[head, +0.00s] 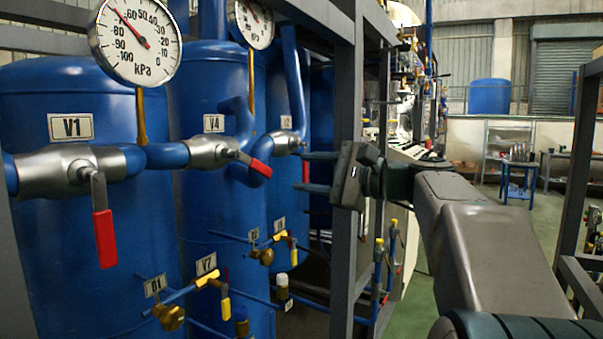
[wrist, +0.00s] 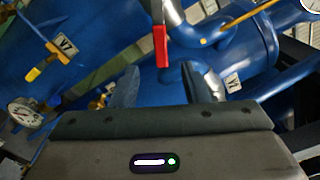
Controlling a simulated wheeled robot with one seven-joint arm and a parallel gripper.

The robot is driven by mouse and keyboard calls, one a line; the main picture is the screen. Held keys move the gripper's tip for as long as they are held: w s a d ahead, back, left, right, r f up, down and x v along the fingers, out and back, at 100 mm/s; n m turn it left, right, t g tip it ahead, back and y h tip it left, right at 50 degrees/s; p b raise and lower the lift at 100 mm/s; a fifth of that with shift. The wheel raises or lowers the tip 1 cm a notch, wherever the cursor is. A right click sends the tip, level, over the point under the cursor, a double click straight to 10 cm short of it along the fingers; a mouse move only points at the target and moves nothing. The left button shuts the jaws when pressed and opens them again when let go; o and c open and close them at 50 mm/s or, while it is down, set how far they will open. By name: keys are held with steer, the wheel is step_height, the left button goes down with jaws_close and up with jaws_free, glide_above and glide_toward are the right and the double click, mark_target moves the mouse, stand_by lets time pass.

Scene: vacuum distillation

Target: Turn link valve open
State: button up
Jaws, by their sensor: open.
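No valve in view carries the word "link". Three silver-bodied valves with red levers sit on the blue pipes: V1 (head: 76,172) at left, its lever hanging down; V4 (head: 211,151) in the middle, its lever slanting down to the right; and a third valve (head: 284,142), its label hard to read. My gripper (head: 308,172) is open and empty, pointing left, near the third valve. In the wrist view, a red lever (wrist: 160,46) hangs ahead of my open gripper (wrist: 160,82), beyond the fingertips and not between them. I cannot tell which valve it belongs to.
Two pressure gauges (head: 136,42) (head: 250,22) stand above the pipes. Blue tanks (head: 75,240) stand behind. Smaller valves with yellow levers, including V7 (head: 206,264), sit lower. A grey frame post (head: 345,240) rises close beside my gripper.

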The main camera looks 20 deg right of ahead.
mark_target(255, 165)
steer(key=shift+c, duration=0.3)
steer(key=c, duration=0.6)
steer(key=shift+a+f+m+p, duration=0.1)
steer(key=shift+m+p, duration=0.4)
steer(key=shift+p, duration=0.1)
jaws_close()
step_height(255, 165, down, 9)
steer(key=s+a+m+t+p, duration=0.25)
steer(key=m+p, duration=0.85)
steer(key=m, duration=0.8)
steer(key=w+a+r+p, duration=0.4)
steer(key=w+r, duration=0.2)
steer(key=w, duration=0.3)
steer(key=shift+t+p, duration=0.3)
steer(key=shift+t, duration=0.15)
